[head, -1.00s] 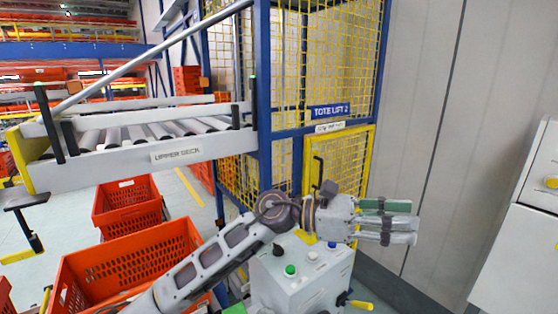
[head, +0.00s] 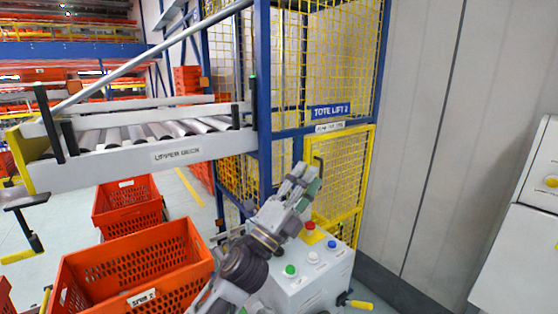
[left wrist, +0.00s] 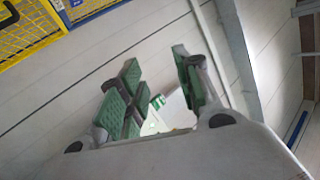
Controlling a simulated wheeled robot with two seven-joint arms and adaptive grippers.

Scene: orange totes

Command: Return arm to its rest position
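My left gripper (head: 304,180) is in front of the yellow mesh cage, above the grey control box. Its arm comes up from the bottom of the head view, and the fingers point up and slightly right. In the left wrist view the left gripper (left wrist: 158,72) has its green-padded fingers spread apart, with nothing held between them. My right gripper is not in view.
The control box (head: 305,283) has green, white, blue and red buttons. The blue-framed tote lift (head: 264,90) and roller deck (head: 95,172) stand behind the arm. Orange totes (head: 130,280) are at lower left. A pale wall (head: 425,130) is right.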

